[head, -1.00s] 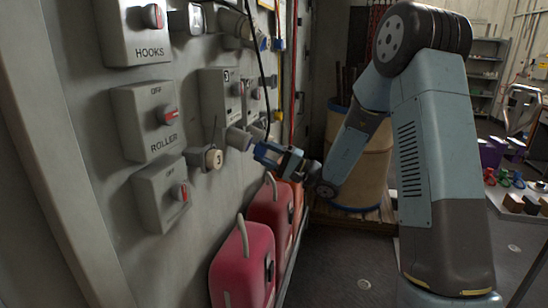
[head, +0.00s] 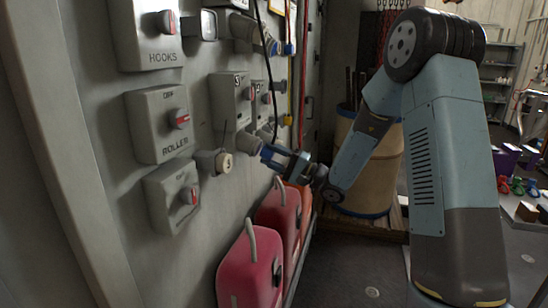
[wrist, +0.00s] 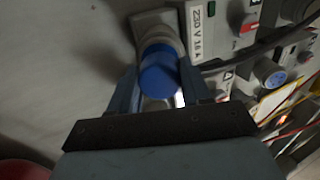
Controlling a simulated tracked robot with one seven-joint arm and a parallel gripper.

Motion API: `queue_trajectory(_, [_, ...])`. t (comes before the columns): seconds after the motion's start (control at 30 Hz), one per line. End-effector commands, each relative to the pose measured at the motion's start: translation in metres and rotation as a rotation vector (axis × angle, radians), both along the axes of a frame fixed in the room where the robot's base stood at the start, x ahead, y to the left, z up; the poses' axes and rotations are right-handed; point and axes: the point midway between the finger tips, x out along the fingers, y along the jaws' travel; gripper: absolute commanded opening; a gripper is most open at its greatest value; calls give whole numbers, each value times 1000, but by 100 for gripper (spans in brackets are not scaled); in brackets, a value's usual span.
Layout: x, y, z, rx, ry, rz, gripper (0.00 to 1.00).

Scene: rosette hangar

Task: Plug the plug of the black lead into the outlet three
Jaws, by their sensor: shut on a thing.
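My gripper (head: 272,156) is at the wall panel, shut on a blue plug. The plug (wrist: 158,75) sits between the fingers in the wrist view, lined up with a grey socket (wrist: 155,28) beside a 230V label. In the head view this outlet (head: 246,143) is below the switch box marked 3 (head: 236,97), just left of the gripper tip. Plug and socket look touching or very close; I cannot tell how deep the plug is in. The black lead (head: 268,60) hangs down the panel towards the gripper and crosses the wrist view (wrist: 262,46).
Another outlet (head: 215,162) sticks out to the left, beside the ROLLER switch (head: 160,125). Red canisters (head: 250,268) stand below along the wall. A barrel (head: 368,170) stands behind my arm. A yellow lead and another blue-ringed fitting (wrist: 270,74) are to the right.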

Motion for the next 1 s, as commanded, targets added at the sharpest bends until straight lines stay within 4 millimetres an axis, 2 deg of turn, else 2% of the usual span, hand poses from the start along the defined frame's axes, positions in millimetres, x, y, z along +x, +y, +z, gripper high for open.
queue_trajectory(1.0, [3, 8, 4, 0, -1, 0, 0])
